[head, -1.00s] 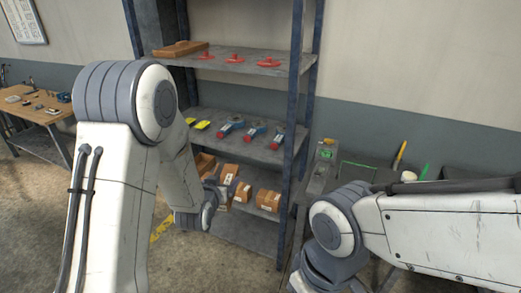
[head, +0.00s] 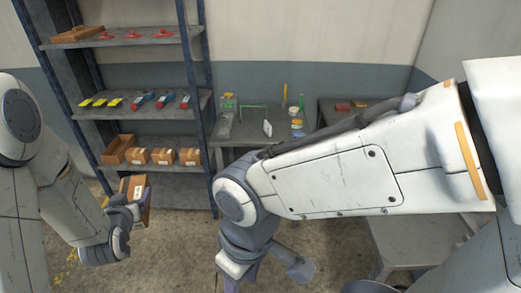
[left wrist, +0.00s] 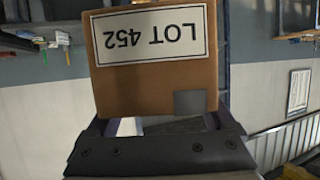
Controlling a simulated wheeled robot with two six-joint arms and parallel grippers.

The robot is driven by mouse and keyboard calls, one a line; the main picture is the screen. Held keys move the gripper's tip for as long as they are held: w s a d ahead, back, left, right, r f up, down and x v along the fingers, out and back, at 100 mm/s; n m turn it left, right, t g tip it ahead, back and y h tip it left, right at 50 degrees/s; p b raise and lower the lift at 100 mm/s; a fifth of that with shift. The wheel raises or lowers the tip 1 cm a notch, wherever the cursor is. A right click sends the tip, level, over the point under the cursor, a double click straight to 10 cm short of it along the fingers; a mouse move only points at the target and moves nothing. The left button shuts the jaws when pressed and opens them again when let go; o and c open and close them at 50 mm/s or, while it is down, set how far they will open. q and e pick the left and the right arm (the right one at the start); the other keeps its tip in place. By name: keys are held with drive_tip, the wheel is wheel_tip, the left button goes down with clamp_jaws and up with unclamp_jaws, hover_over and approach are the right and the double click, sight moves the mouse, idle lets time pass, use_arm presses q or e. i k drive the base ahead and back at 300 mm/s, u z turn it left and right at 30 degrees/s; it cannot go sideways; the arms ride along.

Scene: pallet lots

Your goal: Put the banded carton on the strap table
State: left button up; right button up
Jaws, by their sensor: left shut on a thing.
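A brown carton (head: 141,192) with a white label is in my left gripper (head: 126,203), in front of the shelf and clear of it. In the left wrist view the carton (left wrist: 155,75) fills the upper middle; its label reads LOT 452 upside down, and a grey patch is at its lower right corner. My left gripper (left wrist: 165,130) is shut on it. I cannot make out a band on it. My right arm reaches across the head view and its lower end points down; its fingers are not clear. I cannot tell which table is the strap table.
A rack (head: 150,117) at the left holds several boxes, tools and red items. A grey table (head: 240,139) with bottles stands beside it. Another table (head: 330,108) with small red and tan blocks is farther right. A grey surface (head: 405,240) lies at right front. Floor between is open.

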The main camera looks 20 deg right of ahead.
sight(244, 134)
drive_tip(key=k, duration=0.6)
drive_tip(key=u, duration=0.75)
drive_tip(key=i, duration=2.9)
drive_tip(key=z, duration=2.55)
drive_tip(key=i, duration=0.5)
drive_tip(key=u, duration=0.05)
